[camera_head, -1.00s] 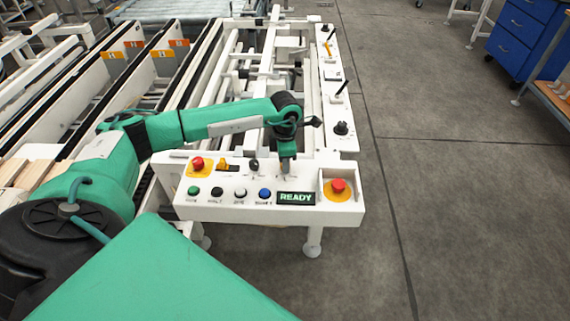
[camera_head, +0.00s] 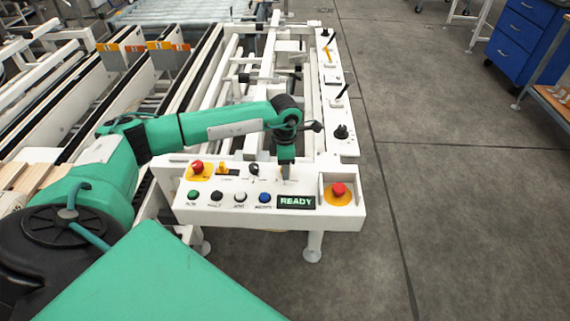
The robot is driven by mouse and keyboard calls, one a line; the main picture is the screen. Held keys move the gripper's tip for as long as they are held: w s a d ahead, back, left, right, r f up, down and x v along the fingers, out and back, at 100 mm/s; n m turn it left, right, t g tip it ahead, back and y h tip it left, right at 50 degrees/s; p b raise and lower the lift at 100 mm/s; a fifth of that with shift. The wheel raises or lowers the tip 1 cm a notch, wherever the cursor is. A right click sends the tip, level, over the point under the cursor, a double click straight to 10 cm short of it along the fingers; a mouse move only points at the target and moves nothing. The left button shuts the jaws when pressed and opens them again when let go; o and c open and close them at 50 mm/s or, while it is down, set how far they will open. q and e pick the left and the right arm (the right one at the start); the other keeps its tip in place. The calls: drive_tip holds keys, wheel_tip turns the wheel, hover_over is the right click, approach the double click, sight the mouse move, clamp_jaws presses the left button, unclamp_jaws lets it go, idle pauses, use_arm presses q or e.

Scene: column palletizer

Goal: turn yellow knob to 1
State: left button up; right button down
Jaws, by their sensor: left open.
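A small yellow knob (camera_head: 222,168) sits at the back left of the white control panel (camera_head: 225,216), right of a red emergency button. Its pointer setting is too small to read. A black knob (camera_head: 253,170) stands to its right. Another yellow-orange handle (camera_head: 328,54) shows far up the right rail. My left gripper (camera_head: 286,177) points down over the back of the panel, right of the black knob and apart from the yellow knob. It is open and looks empty; its fingers are small and I cannot tell whether they touch the panel. My right gripper is not in view.
Red emergency buttons (camera_head: 196,168) and (camera_head: 338,189) flank the panel. Green, black, white and blue buttons line its front, beside a display (camera_head: 296,202) reading READY. Black levers and a black knob (camera_head: 341,132) stand on the right rail.

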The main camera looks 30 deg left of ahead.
use_arm(q)
wheel_tip(320, 180, up, 14)
drive_tip(key=b, duration=0.1)
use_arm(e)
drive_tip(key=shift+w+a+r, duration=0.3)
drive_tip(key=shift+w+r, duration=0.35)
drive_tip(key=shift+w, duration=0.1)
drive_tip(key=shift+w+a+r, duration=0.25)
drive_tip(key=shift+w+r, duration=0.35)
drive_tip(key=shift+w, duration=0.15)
use_arm(q)
drive_tip(key=shift+f, duration=0.1)
